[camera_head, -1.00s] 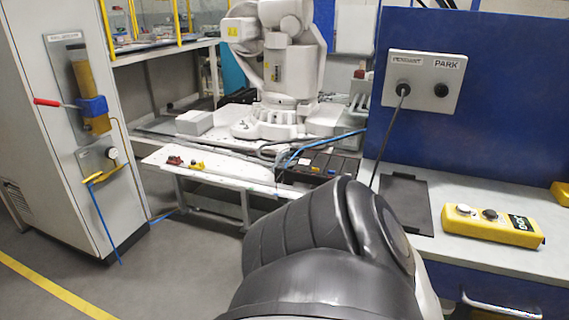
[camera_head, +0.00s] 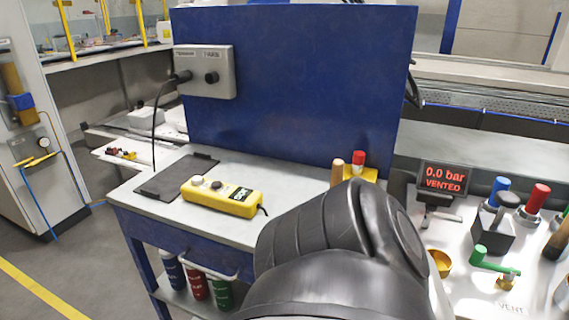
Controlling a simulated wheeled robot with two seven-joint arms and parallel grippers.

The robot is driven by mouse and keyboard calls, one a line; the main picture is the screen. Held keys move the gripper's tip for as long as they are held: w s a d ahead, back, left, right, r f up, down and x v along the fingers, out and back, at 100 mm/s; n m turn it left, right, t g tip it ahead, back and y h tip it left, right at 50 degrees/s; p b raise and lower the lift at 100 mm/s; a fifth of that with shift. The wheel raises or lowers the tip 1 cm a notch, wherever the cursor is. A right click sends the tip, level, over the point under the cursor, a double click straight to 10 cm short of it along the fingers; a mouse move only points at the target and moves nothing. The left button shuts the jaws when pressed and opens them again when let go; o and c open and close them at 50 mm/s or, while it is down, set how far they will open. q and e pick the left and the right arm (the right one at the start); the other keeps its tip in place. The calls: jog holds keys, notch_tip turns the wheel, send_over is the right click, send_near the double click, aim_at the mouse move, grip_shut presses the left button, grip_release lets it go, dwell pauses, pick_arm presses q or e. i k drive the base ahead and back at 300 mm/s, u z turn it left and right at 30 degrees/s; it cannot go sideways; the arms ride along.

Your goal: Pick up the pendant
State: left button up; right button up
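The pendant (camera_head: 222,197) is a yellow box with a light button, a dark button and a small dark label with green marks. It lies flat on the light top of the blue bench (camera_head: 270,168), to the right of a dark mat (camera_head: 176,177). A short dark cable end shows at its right end. A large dark rounded link of my own arm fills the lower middle, to the right of the pendant and apart from it in the picture. Neither of my grippers is in view.
A blue panel (camera_head: 300,85) stands behind the pendant, with a grey socket box (camera_head: 204,72) and a black cable plugged in. Right are a display (camera_head: 443,180) reading 0.0 bar VENTED, a green-handled valve (camera_head: 492,262) and coloured knobs. Bottles (camera_head: 196,284) stand on the lower shelf.

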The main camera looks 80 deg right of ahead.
aim_at(242, 202)
jog(key=u, duration=0.05)
jog(key=k, duration=0.45)
jog(key=z, duration=0.9)
